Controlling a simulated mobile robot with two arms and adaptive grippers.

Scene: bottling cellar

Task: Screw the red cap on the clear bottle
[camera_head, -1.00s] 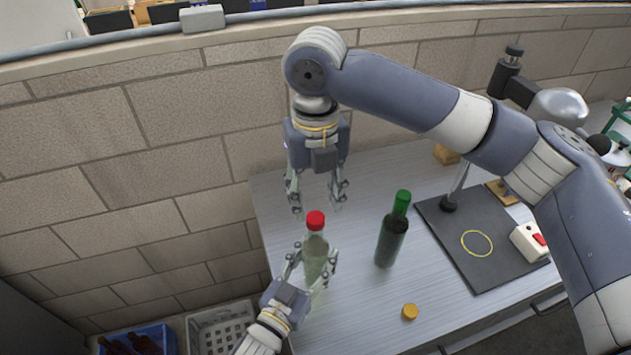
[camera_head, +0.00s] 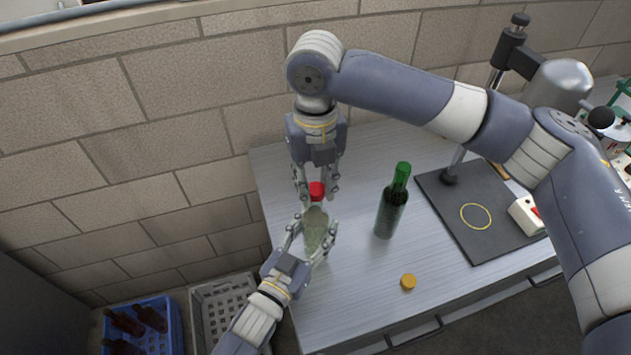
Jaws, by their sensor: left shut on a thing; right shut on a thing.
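The clear bottle (camera_head: 316,229) stands upright near the left end of the grey table. My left gripper (camera_head: 314,245) is shut on the bottle's body from the front. The red cap (camera_head: 317,190) sits at the top of the bottle's neck. My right gripper (camera_head: 317,193) points down from above and is shut on the red cap, its fingers on both sides. Whether the cap is threaded down tight cannot be seen.
A green bottle (camera_head: 391,203) stands to the right on the table (camera_head: 350,290), with a yellow cap (camera_head: 408,281) in front. A black board (camera_head: 477,246) with a yellow ring lies further right. A blue crate (camera_head: 170,318) and a grey crate (camera_head: 203,322) stand below, left.

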